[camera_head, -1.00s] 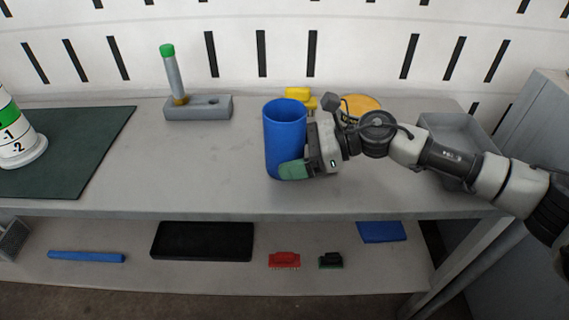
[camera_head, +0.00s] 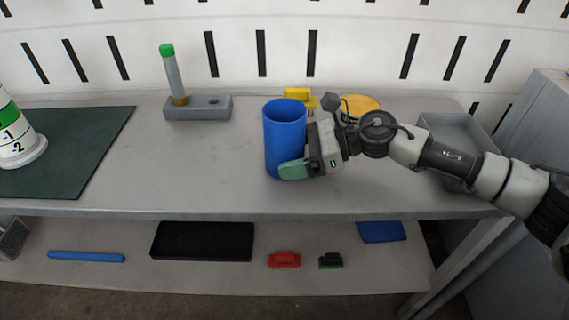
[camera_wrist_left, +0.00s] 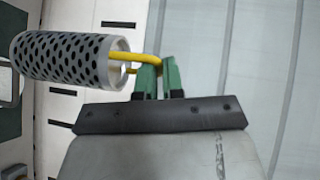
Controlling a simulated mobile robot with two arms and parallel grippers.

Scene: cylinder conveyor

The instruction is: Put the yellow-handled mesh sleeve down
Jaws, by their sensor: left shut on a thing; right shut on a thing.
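The yellow-handled mesh sleeve (camera_wrist_left: 62,58) shows in the left wrist view, a perforated metal cylinder lying sideways in the picture. My left gripper (camera_wrist_left: 157,72) is shut on its yellow handle, with the sleeve to the left of the green fingers. Neither the sleeve nor the left gripper is in the head view. My right gripper (camera_head: 298,168) is shut on the blue cylinder (camera_head: 285,140), which stands upright on the bench. One green finger lies against the cylinder's lower front; the other finger is hidden.
The grey bench (camera_head: 215,165) is clear left of the blue cylinder. A grey block with a green-tipped rod (camera_head: 174,75) stands at the back. A dark green mat (camera_head: 75,155) bears a white-and-green cylinder (camera_head: 18,135). A yellow disc (camera_head: 362,104) and grey bin (camera_head: 455,130) are right.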

